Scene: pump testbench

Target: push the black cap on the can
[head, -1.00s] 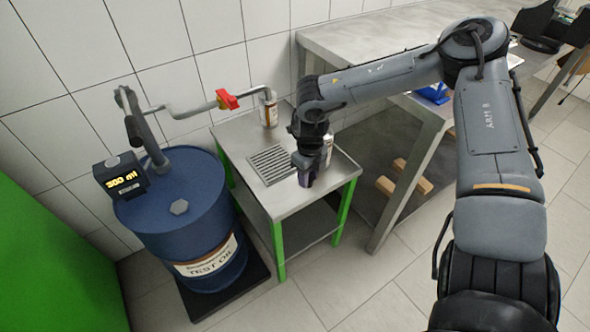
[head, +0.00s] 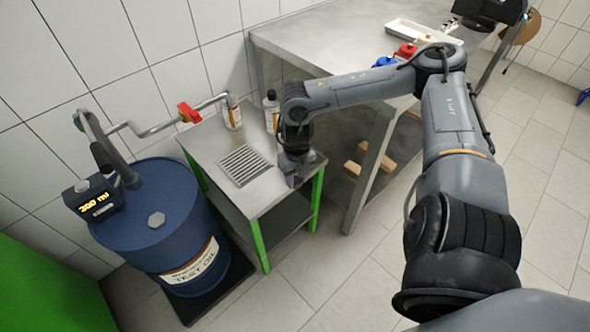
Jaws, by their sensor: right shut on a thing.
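My right gripper (head: 293,172) points down over the front right corner of the small steel-topped table (head: 268,202). It is shut on a small dark thing, mostly hidden by the fingers; I cannot tell for sure that it is the black cap. A can (head: 234,116) with an orange and white label stands under the spout at the back of the table. A grey bottle-like container (head: 271,112) with a dark top stands to its right, behind the gripper and apart from it. My left gripper is out of view.
A drain grate (head: 243,165) is set into the tabletop. A blue oil drum (head: 165,215) with a pump and display (head: 92,198) stands at left. A large grey workbench (head: 330,40) is behind my right arm, with wooden blocks (head: 368,160) underneath.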

